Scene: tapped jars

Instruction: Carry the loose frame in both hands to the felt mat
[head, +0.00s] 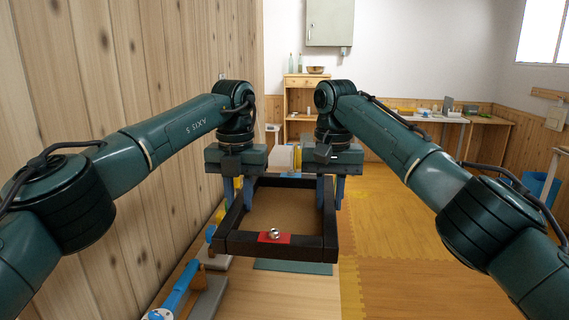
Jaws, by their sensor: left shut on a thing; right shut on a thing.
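The loose frame (276,248) is a dark, nearly black rectangle with an open middle. A red patch (267,238) with a small silvery round piece (275,232) sits on its near bar. My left gripper (236,195) is shut on the frame's left side. My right gripper (331,195) is shut on its right side. The frame looks roughly level. A dark green mat (293,267), likely the felt mat, shows below the near bar; the frame hides part of it. I cannot tell the gap between them.
A pale wooden surface (285,294) lies below. Blue-handled devices on grey bases (204,300) stand along its left edge, near the plank wall (110,130). Yellow and brown floor (420,240) is open at right. A shelf (300,98) and workbench (485,121) stand farther back.

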